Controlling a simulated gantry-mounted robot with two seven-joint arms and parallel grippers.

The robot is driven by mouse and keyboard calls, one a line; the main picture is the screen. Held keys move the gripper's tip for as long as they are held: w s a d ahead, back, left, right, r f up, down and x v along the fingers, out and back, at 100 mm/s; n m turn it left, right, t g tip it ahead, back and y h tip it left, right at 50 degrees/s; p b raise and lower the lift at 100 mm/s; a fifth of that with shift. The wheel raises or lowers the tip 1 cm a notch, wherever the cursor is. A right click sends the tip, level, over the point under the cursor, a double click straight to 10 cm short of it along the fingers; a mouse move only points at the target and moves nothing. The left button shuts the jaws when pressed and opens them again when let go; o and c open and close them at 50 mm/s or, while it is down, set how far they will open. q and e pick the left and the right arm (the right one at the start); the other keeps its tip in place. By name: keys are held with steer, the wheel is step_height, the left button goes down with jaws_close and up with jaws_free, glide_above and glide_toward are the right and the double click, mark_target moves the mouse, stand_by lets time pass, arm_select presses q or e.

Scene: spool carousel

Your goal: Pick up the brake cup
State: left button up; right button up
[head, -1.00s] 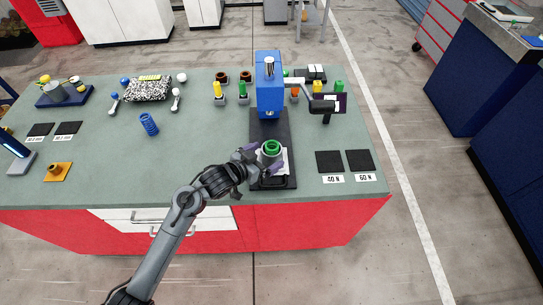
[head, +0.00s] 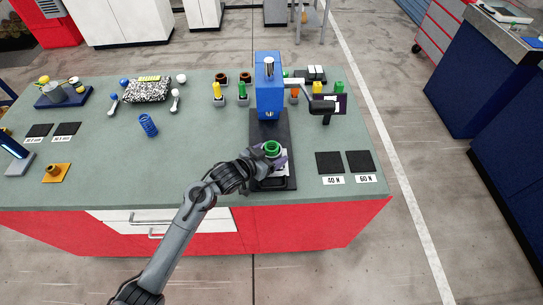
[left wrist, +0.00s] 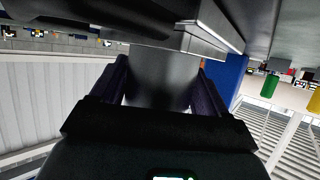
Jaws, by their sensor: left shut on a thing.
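A grey cup with a green ring in its top, which I take for the brake cup (head: 272,149), is at the front of the black base of the blue press (head: 269,92) in the head view. My left gripper (head: 272,158) comes in from the left and is shut on the cup's side. In the left wrist view the cup's plain grey wall (left wrist: 162,78) fills the gap between the two purple fingers. The gripper hides the cup's lower part, so I cannot tell whether it touches the base. My right gripper is not in view.
Two black pads marked 40 N (head: 329,162) and 60 N (head: 360,160) lie right of the press. A screen (head: 329,104) stands beside it. A blue spring (head: 148,126) lies at the left.

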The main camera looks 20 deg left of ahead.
arm_select(q)
steer(key=shift+r, duration=0.1)
steer(key=shift+r+p, duration=0.35)
steer(key=shift+r, duration=1.2)
steer(key=s+d+r, duration=0.2)
steer(key=d+r, duration=0.5)
steer(key=d, duration=0.3)
steer(key=n+t+y, duration=0.1)
steer(key=n+y, duration=0.3)
steer(key=y, duration=0.1)
glide_toward(271, 148)
steer(key=s+a+f, duration=0.1)
steer(key=s+a, duration=0.1)
steer(key=s, duration=0.3)
step_height(271, 148, up, 19)
steer(key=s+p, duration=0.2)
steer(key=p, duration=2.6)
steer(key=shift+a+f+p, duration=0.2)
steer(key=shift+a+p, duration=0.1)
steer(key=shift+p, duration=0.05)
